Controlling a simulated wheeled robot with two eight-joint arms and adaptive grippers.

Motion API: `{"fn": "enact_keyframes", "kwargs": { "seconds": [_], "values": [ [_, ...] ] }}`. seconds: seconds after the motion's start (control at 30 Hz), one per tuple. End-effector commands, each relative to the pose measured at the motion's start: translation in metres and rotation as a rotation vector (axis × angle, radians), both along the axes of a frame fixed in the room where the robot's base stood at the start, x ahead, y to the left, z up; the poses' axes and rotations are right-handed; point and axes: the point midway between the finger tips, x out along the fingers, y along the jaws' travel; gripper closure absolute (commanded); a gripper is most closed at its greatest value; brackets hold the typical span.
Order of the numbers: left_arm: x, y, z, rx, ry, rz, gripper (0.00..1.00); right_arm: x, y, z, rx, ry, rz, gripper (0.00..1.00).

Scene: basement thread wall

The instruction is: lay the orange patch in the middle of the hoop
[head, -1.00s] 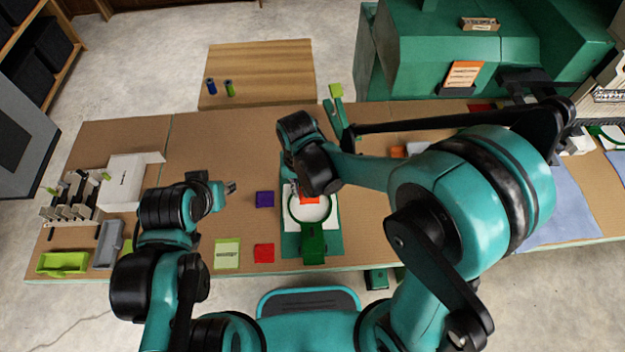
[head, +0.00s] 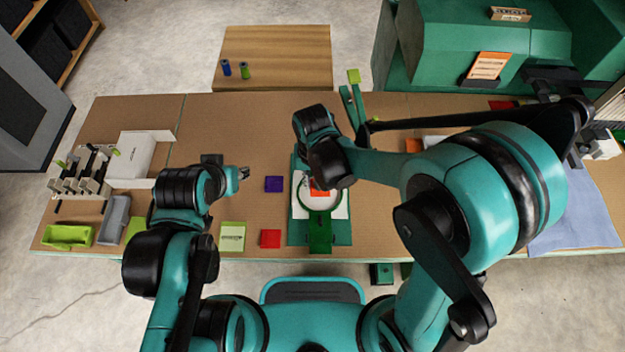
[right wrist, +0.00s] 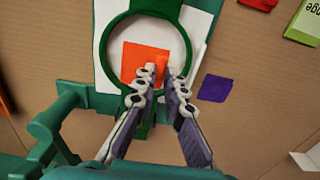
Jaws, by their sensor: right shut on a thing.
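The orange patch (right wrist: 138,62) shows inside the ring of the green hoop (right wrist: 187,45) in the right wrist view, over white cloth (right wrist: 115,50). It sits close to the ring's middle, a little toward my gripper. My right gripper (right wrist: 163,71) is shut on the patch's near edge, its fingers reaching over the ring. I cannot tell if the patch touches the cloth. In the head view, my right wrist partly hides the patch (head: 320,190) and the hoop (head: 341,203). My left gripper (head: 243,173) hovers left of the hoop, too small to read.
A purple square (head: 274,184) lies left of the hoop's green base (head: 343,232). A red square (head: 270,238) and a pale green packet (head: 232,237) lie at the front edge. A thread rack (head: 85,175), white box (head: 145,153) and trays stand at far left.

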Motion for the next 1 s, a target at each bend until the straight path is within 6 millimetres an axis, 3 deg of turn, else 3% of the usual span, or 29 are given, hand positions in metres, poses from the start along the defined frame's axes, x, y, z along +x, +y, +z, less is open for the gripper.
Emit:
{"fn": "enact_keyframes", "kwargs": {
  "seconds": [0.33, 1.0],
  "values": [
    [0.000, 0.000, -0.003, 0.000, 0.000, 0.000, 0.66, 0.000, 0.000, -0.003, 0.000, 0.000, 0.000, 1.00],
    [0.000, 0.000, -0.027, 0.000, 0.000, 0.000, 0.66, 0.000, 0.000, -0.030, 0.000, 0.000, 0.000, 1.00]
  ]
}}
